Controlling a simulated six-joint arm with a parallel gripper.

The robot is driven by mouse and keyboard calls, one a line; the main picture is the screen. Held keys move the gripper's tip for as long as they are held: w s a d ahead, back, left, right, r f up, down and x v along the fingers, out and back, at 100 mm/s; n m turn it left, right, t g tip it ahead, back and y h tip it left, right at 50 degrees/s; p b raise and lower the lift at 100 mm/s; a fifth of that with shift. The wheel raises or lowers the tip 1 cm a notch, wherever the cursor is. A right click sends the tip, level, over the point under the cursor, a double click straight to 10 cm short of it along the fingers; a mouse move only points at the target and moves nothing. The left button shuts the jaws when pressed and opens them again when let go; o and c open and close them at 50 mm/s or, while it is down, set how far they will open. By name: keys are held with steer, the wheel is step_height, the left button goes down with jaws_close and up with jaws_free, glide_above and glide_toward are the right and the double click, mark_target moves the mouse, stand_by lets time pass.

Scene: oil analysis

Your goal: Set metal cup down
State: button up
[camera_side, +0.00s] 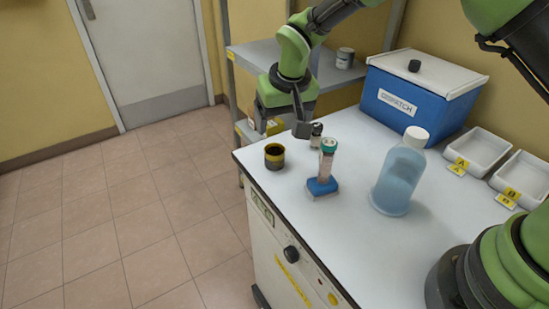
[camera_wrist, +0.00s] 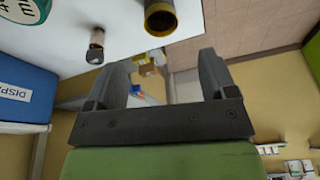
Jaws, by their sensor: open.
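A dark metal cup with a yellow band (camera_side: 274,156) stands upright on the white bench top near its far left corner. It also shows in the wrist view at the top (camera_wrist: 160,18), beyond my fingertips and apart from them. My gripper (camera_side: 301,128) hangs over the bench, to the right of the cup and above it in the side view. In the wrist view its two fingers (camera_wrist: 163,72) are spread wide with nothing between them.
A small dark-capped vial (camera_side: 316,135) and a teal-capped tube in a blue stand (camera_side: 322,187) are close by. A blue bottle (camera_side: 399,175), a blue dispatch box (camera_side: 402,104) and two white trays (camera_side: 478,149) stand to the right. A shelf (camera_side: 268,57) is behind.

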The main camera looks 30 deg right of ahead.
glide_above(276, 169)
steer(key=x, duration=0.3)
steer(key=s+x, duration=0.1)
steer(key=x, duration=0.2)
steer(key=shift+s+f, duration=0.15)
steer(key=shift+x, duration=3.05)
steer(key=shift+d, duration=0.1)
steer(key=shift+c, duration=0.4)
steer(key=c, duration=1)
